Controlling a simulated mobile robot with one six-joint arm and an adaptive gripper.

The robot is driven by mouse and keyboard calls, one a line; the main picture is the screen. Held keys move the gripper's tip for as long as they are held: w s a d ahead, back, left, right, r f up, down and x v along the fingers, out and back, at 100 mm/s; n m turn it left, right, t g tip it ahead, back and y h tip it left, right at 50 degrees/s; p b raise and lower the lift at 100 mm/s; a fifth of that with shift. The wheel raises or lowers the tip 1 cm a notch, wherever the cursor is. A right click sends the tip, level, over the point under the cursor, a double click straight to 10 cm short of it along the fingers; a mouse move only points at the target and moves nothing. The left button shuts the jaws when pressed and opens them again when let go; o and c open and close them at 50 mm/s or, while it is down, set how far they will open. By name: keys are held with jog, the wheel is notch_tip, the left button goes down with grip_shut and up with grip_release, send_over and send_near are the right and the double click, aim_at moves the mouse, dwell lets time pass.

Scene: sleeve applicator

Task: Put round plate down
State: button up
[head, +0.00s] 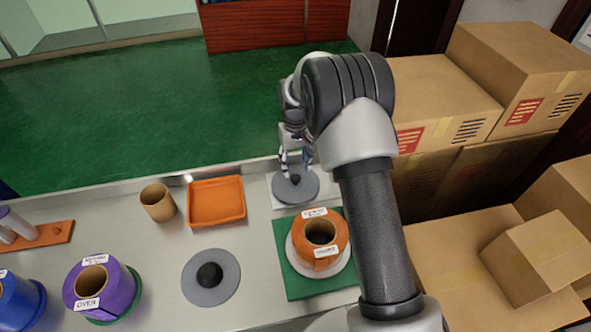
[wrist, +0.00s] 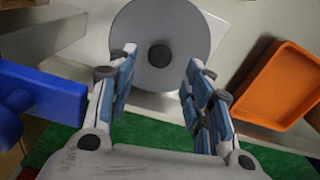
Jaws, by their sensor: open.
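A round grey plate (head: 309,190) with a dark knob lies at the back edge of the table on a white square. It also fills the top of the wrist view (wrist: 145,25), with its knob (wrist: 160,55) near the middle. My gripper (head: 295,160) is over this plate and open. In the wrist view my gripper (wrist: 160,65) has its two fingers apart, one on each side of the knob in the picture; I see no contact with it. A second grey disc (head: 225,290) with a black knob lies flat on the front middle of the table.
An orange spool (head: 338,240) sits on a green mat (head: 290,285) in front of the plate. An orange tray (head: 216,221) and a brown cup (head: 158,203) stand to the left. Purple (head: 118,285) and blue (head: 18,305) spools are at front left. Cardboard boxes (head: 440,95) are stacked right.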

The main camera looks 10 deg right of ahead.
notch_tip(320, 180, up, 6)
jog(key=p, duration=0.1)
notch_tip(320, 180, up, 8)
send_over(296, 178)
jog(key=s, duration=0.3)
jog(key=s+r+t, duration=0.2)
jog(key=s+r, duration=0.8)
jog(key=r, duration=0.1)
jog(key=s+r+m+t, duration=0.1)
jog(key=s+r+t, duration=0.1)
jog(key=s, duration=2.1)
jog(key=shift+t, duration=0.3)
